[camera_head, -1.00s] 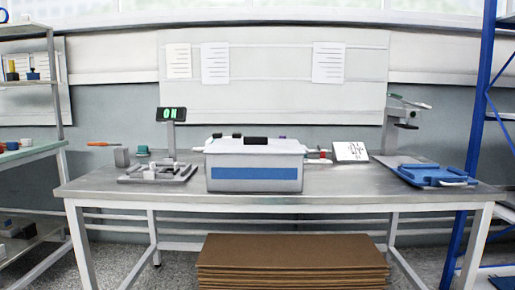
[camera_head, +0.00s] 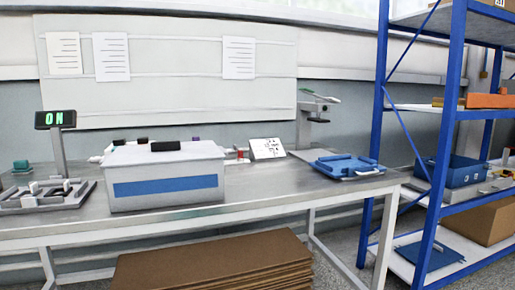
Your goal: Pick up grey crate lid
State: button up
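A grey crate (camera_head: 165,204) with a blue band on its front stands on the metal workbench. A light grey lid (camera_head: 190,160) appears to cover its top. Several small dark items, one a larger black block (camera_head: 172,146), show on or just behind the lid; I cannot tell which. My gripper is not in this view.
The workbench (camera_head: 275,196) has a fixture (camera_head: 48,196) at left, an "ON" display (camera_head: 55,120), a white card (camera_head: 267,149) and a blue tray (camera_head: 347,165). Brown boards (camera_head: 210,268) are stacked below. A blue-framed shelf (camera_head: 445,140) stands at right. Bench space between crate and blue tray is mostly clear.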

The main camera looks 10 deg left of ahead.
aim_at(167, 151)
jog(key=j+z, duration=0.2)
jog(key=j, duration=0.2)
jog(key=k+j+z, duration=0.2)
jog(key=j, duration=0.2)
jog(key=j+z, duration=0.25)
jog(key=j, duration=0.15)
jog(key=k+j+z, duration=0.2)
jog(key=j, duration=0.2)
jog(key=k+j+z, duration=0.2)
jog(key=j, duration=0.15)
jog(key=k+j+z, duration=0.2)
jog(key=i+j, duration=0.1)
